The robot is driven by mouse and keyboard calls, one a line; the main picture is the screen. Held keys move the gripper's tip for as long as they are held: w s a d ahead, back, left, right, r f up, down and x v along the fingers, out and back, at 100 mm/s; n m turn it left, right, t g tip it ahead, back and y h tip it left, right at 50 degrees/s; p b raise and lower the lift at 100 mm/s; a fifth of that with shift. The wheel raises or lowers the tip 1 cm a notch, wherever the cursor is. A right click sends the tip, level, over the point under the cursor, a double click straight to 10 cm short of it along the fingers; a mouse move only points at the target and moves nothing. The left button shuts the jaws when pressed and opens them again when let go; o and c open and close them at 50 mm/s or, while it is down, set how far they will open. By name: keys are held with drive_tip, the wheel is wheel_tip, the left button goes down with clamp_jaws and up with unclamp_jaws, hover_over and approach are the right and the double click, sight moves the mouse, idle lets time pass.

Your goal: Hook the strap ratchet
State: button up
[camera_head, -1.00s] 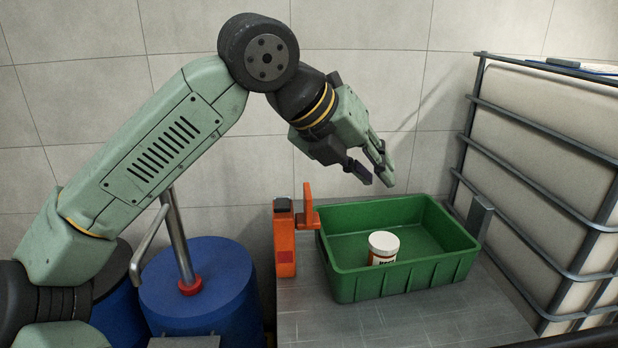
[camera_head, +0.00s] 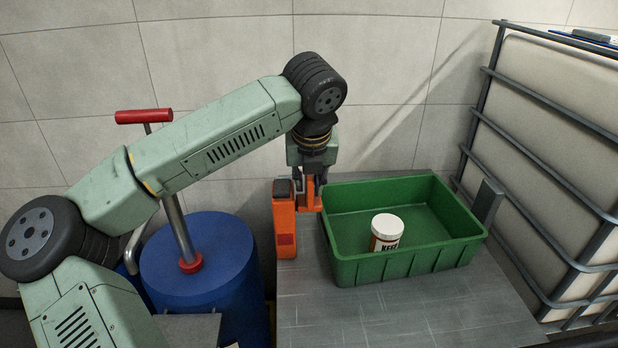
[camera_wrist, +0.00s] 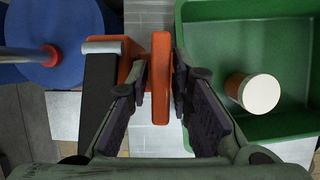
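An orange device (camera_head: 284,222) with a dark top stands at the left edge of the grey tabletop, and an upright orange plate (camera_wrist: 161,100) sits close on its right. I cannot tell for sure whether this is the strap ratchet; no strap or hook is plain to see. My gripper (camera_wrist: 165,78) points down over the plate. Its fingers are apart, one on each side of the plate. The left finger lies in the gap between device and plate, very near the plate; a narrow gap shows on the right. In the head view my gripper (camera_head: 308,182) partly hides the plate.
A green bin (camera_head: 405,268) stands right of the plate, close to the right finger, with a white-lidded jar (camera_head: 386,232) inside. A blue drum (camera_head: 205,262) is at left. A caged white tank (camera_head: 545,130) is at right. The front tabletop (camera_head: 400,315) is clear.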

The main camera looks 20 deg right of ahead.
drive_tip(key=shift+w+d+f, duration=0.1)
drive_tip(key=shift+w+f, duration=0.1)
drive_tip(key=shift+f, duration=0.3)
clamp_jaws()
idle(0.4)
